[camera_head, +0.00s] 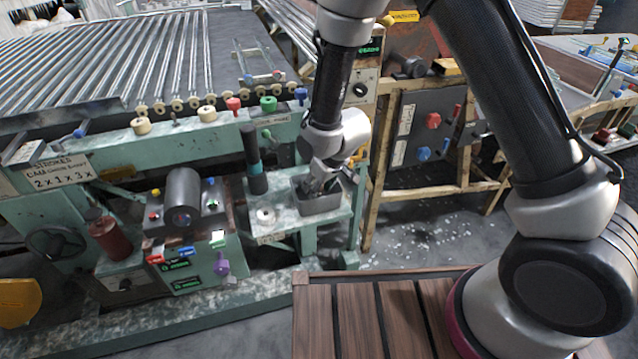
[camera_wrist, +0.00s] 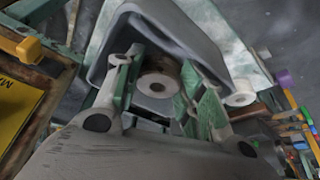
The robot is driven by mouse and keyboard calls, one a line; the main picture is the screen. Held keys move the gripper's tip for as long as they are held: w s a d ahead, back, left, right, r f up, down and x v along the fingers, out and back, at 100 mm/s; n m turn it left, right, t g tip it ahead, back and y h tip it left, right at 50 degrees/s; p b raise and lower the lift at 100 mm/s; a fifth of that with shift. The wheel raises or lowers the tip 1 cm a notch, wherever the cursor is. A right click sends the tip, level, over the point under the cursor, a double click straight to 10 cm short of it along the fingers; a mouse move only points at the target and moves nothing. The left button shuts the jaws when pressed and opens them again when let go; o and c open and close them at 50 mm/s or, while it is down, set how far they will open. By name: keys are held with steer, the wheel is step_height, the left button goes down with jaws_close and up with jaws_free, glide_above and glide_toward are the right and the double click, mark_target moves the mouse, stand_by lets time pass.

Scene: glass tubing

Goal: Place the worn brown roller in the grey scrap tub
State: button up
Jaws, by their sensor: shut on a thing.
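The grey scrap tub (camera_head: 326,204) stands on the small green side table, and its rim fills the upper part of the wrist view (camera_wrist: 205,45). My gripper (camera_head: 318,186) points down into the tub. In the wrist view, my gripper (camera_wrist: 157,85) has its green-padded fingers on either side of a brownish roller (camera_wrist: 160,68), shut on it. The roller's pale end face with a dark centre hole faces the camera. The roller appears within the tub's opening; whether it touches the floor of the tub I cannot tell. In the head view the gripper and tub hide the roller.
The long roller machine (camera_head: 140,60) lies to the left, a wooden-framed bench (camera_head: 430,125) to the right.

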steer(key=shift+f, duration=0.25)
steer(key=shift+f, duration=0.5)
steer(key=o, duration=0.7)
steer(key=shift+c, duration=0.2)
steer(key=shift+r, duration=0.1)
